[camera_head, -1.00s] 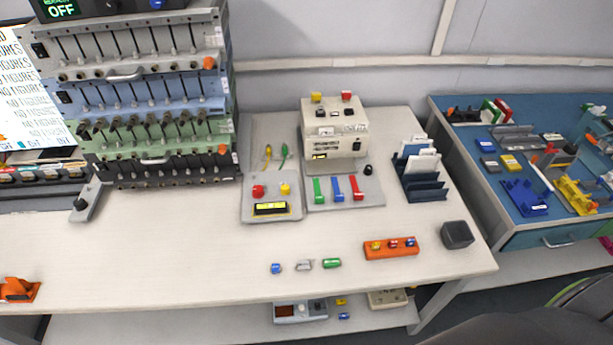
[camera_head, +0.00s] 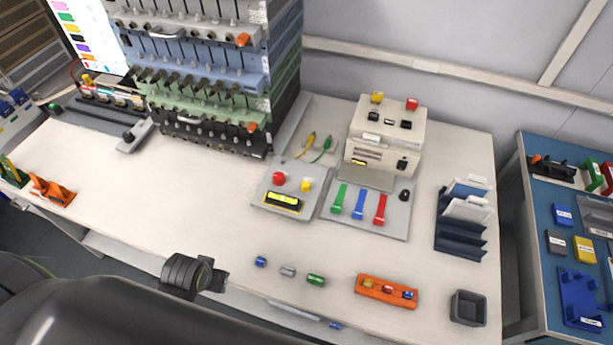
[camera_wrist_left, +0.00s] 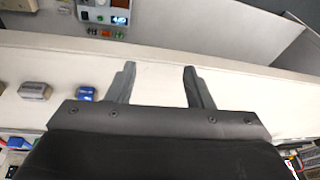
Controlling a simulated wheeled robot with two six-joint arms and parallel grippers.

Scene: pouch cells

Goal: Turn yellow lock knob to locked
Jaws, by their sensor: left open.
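A small yellow knob (camera_head: 306,186) stands beside a red button (camera_head: 279,178) on a grey panel (camera_head: 262,193) with a yellow display strip. Another yellow knob (camera_head: 377,97) sits on top of the beige box machine behind it. I cannot tell which one is the lock knob, nor how either is turned. My left arm comes in at the bottom left. Its gripper (camera_head: 218,281) is by the table's front edge, well short of both knobs. In the left wrist view its fingers (camera_wrist_left: 158,86) are apart with nothing between them. My right gripper is not in view.
A blue, a grey and a green cylinder (camera_head: 316,280) lie near the front edge. An orange holder (camera_head: 386,291), a dark cup (camera_head: 468,308) and a navy rack (camera_head: 460,235) stand to the right. The table's middle left is clear.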

